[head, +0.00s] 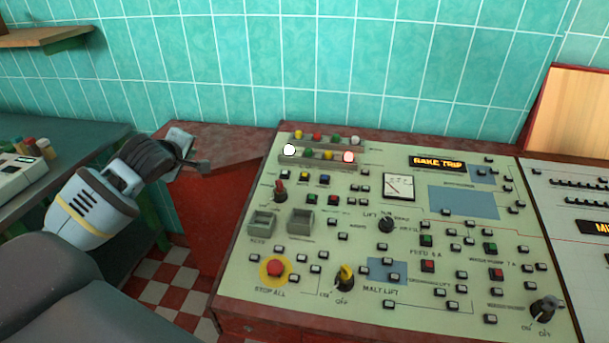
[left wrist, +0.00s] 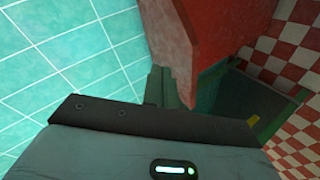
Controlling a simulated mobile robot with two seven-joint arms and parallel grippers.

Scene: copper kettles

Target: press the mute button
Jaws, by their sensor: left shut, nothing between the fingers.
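The control panel (head: 340,260) is a pale green sloping console covered with many small buttons. A yellow button (head: 304,176), a blue button (head: 325,180) and a dark button (head: 285,174) sit in a row at its upper left. I cannot read a mute label on any button. My left gripper (head: 203,167) is shut and empty, beyond the panel's left edge and apart from it. My right gripper is not in view.
A red stop button (head: 275,268) on a yellow disc and a yellow-black knob (head: 345,277) stand near the panel's front. Signal lamps (head: 317,137) rise along the back left. A tiled wall (head: 300,60) closes the back. A dark green table (head: 75,160) stands left.

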